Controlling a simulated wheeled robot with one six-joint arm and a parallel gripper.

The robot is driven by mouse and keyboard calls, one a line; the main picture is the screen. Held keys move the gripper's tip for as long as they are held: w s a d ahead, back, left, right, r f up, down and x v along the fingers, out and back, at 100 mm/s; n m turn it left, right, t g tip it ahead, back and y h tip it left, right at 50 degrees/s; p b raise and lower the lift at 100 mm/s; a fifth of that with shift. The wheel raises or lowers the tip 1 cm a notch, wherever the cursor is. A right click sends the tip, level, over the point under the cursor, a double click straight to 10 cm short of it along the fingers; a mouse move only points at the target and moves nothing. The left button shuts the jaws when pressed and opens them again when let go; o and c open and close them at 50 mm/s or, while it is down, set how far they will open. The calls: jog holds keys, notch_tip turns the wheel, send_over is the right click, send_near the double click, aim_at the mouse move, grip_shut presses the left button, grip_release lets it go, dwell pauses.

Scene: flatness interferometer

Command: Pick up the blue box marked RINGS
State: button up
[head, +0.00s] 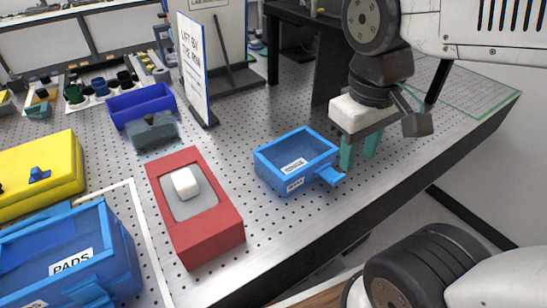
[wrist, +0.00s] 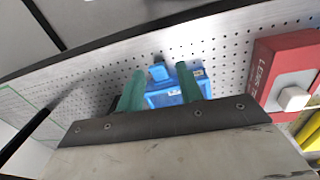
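A small open blue box (head: 285,178) sits on the perforated table, right of the middle. It has white labels, too small to read surely, and a tab handle (head: 331,175) at its right front. In the wrist view the box (wrist: 165,97) is partly hidden behind my gripper. My gripper (head: 358,165) has two green fingers, spread apart and empty, just right of the box near the tab. In the wrist view the tab shows between the fingertips of my gripper (wrist: 160,69). I cannot tell how high the fingertips are above the tab.
A red block (head: 215,235) with a white knob stands left of the box. A larger blue box marked PADS (head: 110,250) and a yellow case (head: 45,170) stand farther left. A white sign (head: 193,70) and a dark stand (head: 300,65) are behind. The table's front edge is close.

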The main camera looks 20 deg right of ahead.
jog(key=w+f+n+g+h, duration=0.2)
jog(key=w+n+h, duration=0.2)
jog(key=w+n, duration=0.1)
jog(key=n+t+h, duration=0.5)
jog(key=n+h, duration=0.3)
jog(key=n, duration=0.6)
send_near(278, 139)
jog(key=shift+s+d+f, duration=0.1)
jog(key=shift+s+d, duration=0.3)
jog(key=shift+s, duration=0.05)
jog(key=shift+w+f, duration=0.15)
jog(key=shift+w+d+f+n, duration=0.1)
jog(key=shift+d+f+n, duration=0.05)
jog(key=shift+d+n, duration=0.15)
jog(key=x, duration=0.6)
jog(key=shift+w+d+f, duration=0.1)
jog(key=shift+w+d, duration=0.25)
jog(key=shift+w, duration=0.05)
grip_shut()
